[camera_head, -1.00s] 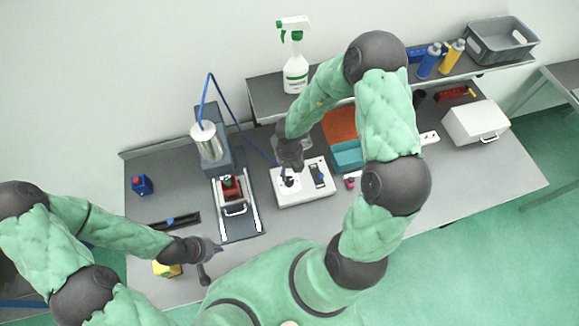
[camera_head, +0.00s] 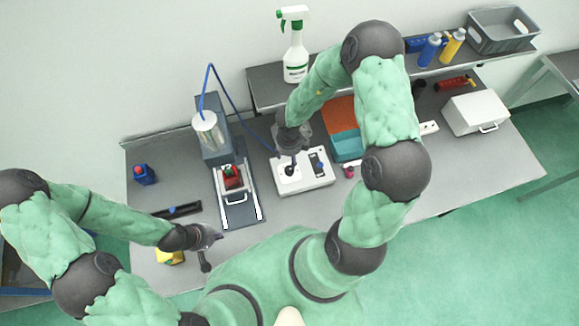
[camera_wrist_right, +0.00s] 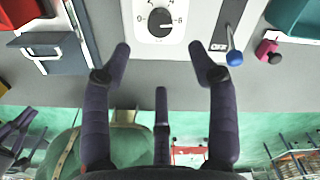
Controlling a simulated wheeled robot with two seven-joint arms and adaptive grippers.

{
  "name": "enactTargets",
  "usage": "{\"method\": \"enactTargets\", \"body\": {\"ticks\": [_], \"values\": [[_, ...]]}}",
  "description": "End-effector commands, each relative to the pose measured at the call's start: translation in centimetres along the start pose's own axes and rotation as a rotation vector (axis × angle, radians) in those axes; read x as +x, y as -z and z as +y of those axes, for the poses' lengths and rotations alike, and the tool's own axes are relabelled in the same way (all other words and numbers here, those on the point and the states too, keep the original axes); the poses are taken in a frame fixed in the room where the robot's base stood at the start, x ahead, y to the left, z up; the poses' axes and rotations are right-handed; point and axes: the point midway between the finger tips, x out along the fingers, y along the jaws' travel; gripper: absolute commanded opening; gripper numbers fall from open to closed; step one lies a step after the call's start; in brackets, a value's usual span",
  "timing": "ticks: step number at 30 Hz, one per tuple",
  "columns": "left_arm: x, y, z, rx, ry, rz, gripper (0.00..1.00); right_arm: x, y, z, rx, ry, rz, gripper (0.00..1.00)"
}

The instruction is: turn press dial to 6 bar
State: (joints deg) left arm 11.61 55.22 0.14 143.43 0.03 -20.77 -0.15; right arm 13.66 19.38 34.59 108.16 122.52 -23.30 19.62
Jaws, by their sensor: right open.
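The press dial (camera_head: 289,171) is a dark knob on a white scale, on the white control box (camera_head: 318,182) right of the press. In the right wrist view the dial (camera_wrist_right: 160,22) is at the top centre, with scale marks around it. I cannot read its setting surely. My right gripper (camera_head: 291,152) is above the dial's far side in the head view and partly hides the box. In the wrist view its fingers (camera_wrist_right: 160,62) are spread apart and empty, not touching the dial. My left gripper (camera_head: 212,250) is at the table's front left, its fingers apart and empty.
The press (camera_head: 211,136) with its blue hose stands left of the box. A blue-tipped lever (camera_wrist_right: 234,57) marked OFF is right of the dial. A pink-red knob (camera_head: 349,171) and an orange and teal bin (camera_head: 346,144) are right of the box. A yellow object (camera_head: 168,257) lies near my left gripper.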

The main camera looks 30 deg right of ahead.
Motion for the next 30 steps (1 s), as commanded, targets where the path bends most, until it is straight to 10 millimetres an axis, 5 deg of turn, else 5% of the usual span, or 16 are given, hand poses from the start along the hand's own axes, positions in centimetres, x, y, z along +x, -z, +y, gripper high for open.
{"method": "enactTargets", "body": {"ticks": [6,13,30], "values": [[-0.4,0.0,0.1,0.000,0.000,0.000,0.00,0.2,-0.1,-0.1,-0.259,0.000,-0.001,0.59],[-0.1,0.0,0.0,0.000,0.000,0.000,0.00,1.3,0.0,-0.1,-0.314,-0.001,0.000,0.59],[1.6,0.1,-0.6,0.000,0.000,0.000,0.00,10.1,-0.1,-0.1,-0.310,-0.001,-0.001,0.59]]}}
